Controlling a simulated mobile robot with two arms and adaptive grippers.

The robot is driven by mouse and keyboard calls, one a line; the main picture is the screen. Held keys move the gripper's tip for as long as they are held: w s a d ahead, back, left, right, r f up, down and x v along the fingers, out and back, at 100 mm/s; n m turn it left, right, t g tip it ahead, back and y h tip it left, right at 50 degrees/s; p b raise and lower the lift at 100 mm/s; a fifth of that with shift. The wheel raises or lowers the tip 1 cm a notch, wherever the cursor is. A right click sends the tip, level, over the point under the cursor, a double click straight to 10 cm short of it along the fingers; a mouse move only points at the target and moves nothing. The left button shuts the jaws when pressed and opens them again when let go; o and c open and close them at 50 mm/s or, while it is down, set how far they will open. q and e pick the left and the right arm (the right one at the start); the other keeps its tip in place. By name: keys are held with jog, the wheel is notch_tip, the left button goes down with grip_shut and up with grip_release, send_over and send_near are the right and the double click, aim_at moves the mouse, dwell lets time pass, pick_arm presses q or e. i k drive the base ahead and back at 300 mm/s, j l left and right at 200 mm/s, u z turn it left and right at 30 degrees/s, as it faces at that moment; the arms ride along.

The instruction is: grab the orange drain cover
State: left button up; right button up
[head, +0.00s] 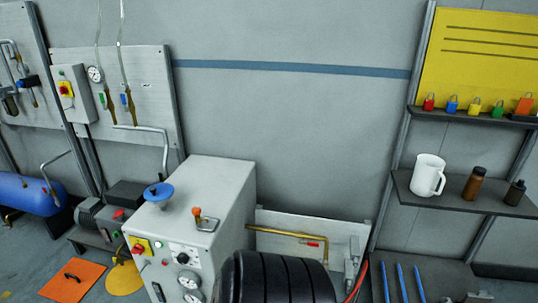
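The orange drain cover (88,270) lies flat on the floor at the lower left in the head view. It is a square orange plate with a dark handle on top. Its near edge is close to the bottom of the picture. Nothing visibly touches it. Neither of my grippers is in view.
A grey machine cabinet (225,195) stands right of the cover, with a yellow disc (122,283) on the floor between them. A motor unit (95,222) and blue tank (28,191) are behind. A black ribbed object (275,280) fills the bottom middle. Shelves (455,196) stand right.

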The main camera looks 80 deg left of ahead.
aim_at(72, 281)
jog(key=u, duration=4.45)
jog(key=i+j+u, duration=0.35)
jog(key=i, duration=0.9)
jog(key=i+j+u, duration=0.1)
jog(key=i+u, duration=0.25)
jog(key=i, duration=0.95)
jog(key=i+j+z, duration=0.1)
jog(key=i+z, duration=0.2)
jog(key=i, duration=0.2)
jog(key=i+j+z, duration=0.15)
jog(key=i+z, duration=0.15)
jog(key=i, duration=0.15)
jog(key=i+j+z, duration=0.3)
jog(key=i+j, duration=0.05)
jog(key=i, duration=0.15)
